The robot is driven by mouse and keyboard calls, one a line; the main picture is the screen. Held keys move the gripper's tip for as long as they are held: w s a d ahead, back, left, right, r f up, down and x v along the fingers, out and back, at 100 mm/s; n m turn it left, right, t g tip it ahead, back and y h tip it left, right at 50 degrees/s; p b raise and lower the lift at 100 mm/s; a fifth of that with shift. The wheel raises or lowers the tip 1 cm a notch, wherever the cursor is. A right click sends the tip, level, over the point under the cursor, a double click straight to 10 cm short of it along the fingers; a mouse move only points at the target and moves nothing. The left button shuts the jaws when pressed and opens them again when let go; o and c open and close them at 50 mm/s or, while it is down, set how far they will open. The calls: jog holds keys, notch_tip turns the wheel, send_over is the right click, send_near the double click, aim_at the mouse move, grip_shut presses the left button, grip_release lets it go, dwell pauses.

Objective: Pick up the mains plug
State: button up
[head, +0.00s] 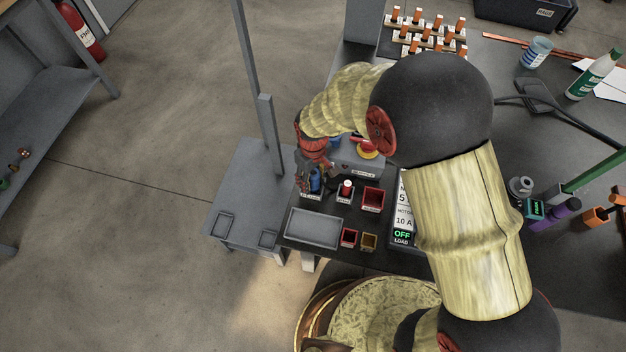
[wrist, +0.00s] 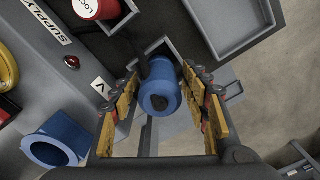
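The mains plug appears to be the blue cylindrical plug (wrist: 160,92) with a dark centre, in the middle of the wrist view. It also shows in the head view (head: 315,184), partly covered by my gripper. A dark cable or strap runs beside it, near a small grey holder (wrist: 180,47). My gripper (wrist: 160,88) has one finger on each side of the plug. The fingers look apart, with a narrow gap at the left one; contact at the right one is unclear. My gripper in the head view (head: 314,172) is at the bench's left end.
A blue socket (wrist: 50,148) sits on the grey supply box at left. Red bins (head: 373,199) and a grey tray (head: 313,228) stand close by.

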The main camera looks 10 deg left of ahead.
jog(key=c, duration=1)
jog(key=shift+c, duration=0.6)
jog(key=shift+r, duration=0.1)
